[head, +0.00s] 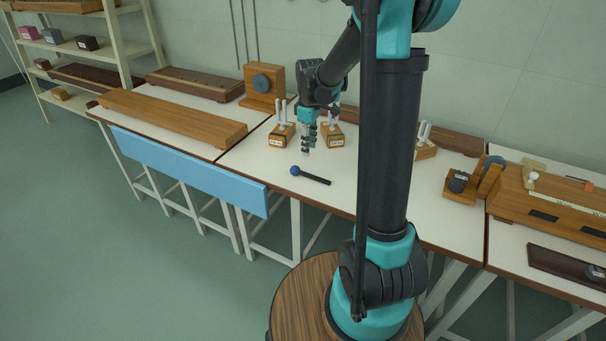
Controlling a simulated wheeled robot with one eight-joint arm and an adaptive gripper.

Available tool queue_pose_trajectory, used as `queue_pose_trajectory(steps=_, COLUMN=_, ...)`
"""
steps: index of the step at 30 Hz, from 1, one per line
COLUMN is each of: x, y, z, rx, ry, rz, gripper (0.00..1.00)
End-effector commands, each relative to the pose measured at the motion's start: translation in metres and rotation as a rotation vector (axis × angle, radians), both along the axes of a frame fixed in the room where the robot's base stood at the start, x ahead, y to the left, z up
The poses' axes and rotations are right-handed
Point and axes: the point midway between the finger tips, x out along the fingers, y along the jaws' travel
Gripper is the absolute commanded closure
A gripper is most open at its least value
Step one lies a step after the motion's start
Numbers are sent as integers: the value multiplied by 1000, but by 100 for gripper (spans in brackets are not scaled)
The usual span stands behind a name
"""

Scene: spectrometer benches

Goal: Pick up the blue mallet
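The blue mallet (311,175) lies on the white bench top (268,174) near its front edge. It has a round blue head at the left and a thin black handle pointing right and slightly forward. My gripper (307,152) hangs pointing down, a little behind and above the mallet. It looks apart from the mallet. The fingers are small and seen side-on, so whether they are open or shut is unclear.
Wooden blocks with upright white pieces stand close by, one left (281,134) and one right (333,135) of my gripper. A wooden stand with a grey disc (263,86) is behind. A long wooden beam (172,118) lies left. Bare bench surrounds the mallet.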

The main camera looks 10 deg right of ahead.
Motion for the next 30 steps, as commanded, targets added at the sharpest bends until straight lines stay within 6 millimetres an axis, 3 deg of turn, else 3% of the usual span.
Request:
queue_pose_trajectory(steps=9, x=0, y=0, z=-54, rx=0, ry=0, rz=-1, gripper=63)
queue_pose_trajectory(steps=17, x=1, y=1, z=-70, rx=0, ry=0, rz=-1, gripper=63)
queue_pose_trajectory(steps=24, x=3, y=6, z=-101, rx=0, ry=0, rz=-1, gripper=63)
queue_pose_trajectory(steps=30, x=3, y=6, z=-115, rx=0, ry=0, rz=-1, gripper=63)
